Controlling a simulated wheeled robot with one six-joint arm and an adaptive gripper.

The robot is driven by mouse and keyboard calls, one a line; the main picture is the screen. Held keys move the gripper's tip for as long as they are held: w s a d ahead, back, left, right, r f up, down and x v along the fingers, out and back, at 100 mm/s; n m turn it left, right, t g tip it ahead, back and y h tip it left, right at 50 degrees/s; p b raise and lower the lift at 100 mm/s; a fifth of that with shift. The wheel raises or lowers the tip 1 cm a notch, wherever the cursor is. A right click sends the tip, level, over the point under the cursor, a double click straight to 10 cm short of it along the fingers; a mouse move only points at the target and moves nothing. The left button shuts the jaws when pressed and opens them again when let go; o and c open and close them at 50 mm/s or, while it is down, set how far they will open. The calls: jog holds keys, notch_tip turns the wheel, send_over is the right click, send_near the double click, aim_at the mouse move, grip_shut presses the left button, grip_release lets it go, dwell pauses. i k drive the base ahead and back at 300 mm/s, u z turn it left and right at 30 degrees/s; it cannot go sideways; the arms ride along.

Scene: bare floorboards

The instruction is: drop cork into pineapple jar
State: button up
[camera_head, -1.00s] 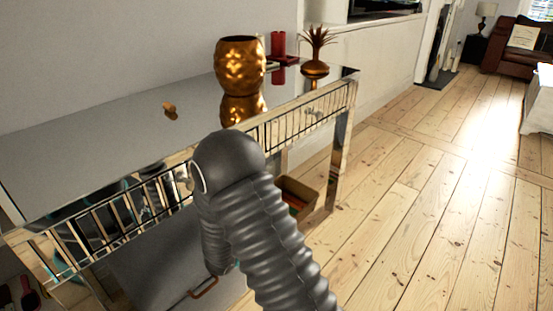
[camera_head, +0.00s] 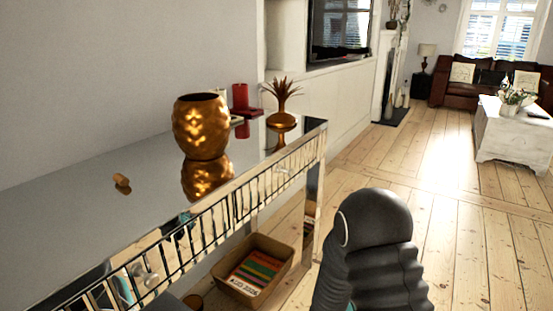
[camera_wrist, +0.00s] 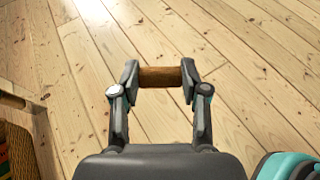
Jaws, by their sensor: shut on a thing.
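My gripper (camera_wrist: 160,82) is shut on a brown cylindrical cork (camera_wrist: 161,76), held crosswise between its two fingertips above the floorboards in the wrist view. The pineapple jar (camera_head: 201,127) is gold, open at the top and stands upright on the mirrored table in the head view. Its leafy gold lid (camera_head: 282,104) stands apart, behind it to the right. Another small cork-like piece (camera_head: 122,183) lies on the tabletop left of the jar. In the head view only my dark arm shows, to the right of the table; the gripper itself is hidden there.
The mirrored table (camera_head: 75,215) has a railed front edge. Red candles (camera_head: 241,97) stand behind the jar. A box of books (camera_head: 254,270) sits beneath the table. Floorboards (camera_head: 430,160) are open to the right, with a white coffee table (camera_head: 515,140) and brown sofa beyond.

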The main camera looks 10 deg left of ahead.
aim_at(195, 156)
jog(key=z, duration=0.85)
jog(key=i, duration=1.25)
jog(key=u, duration=3.2)
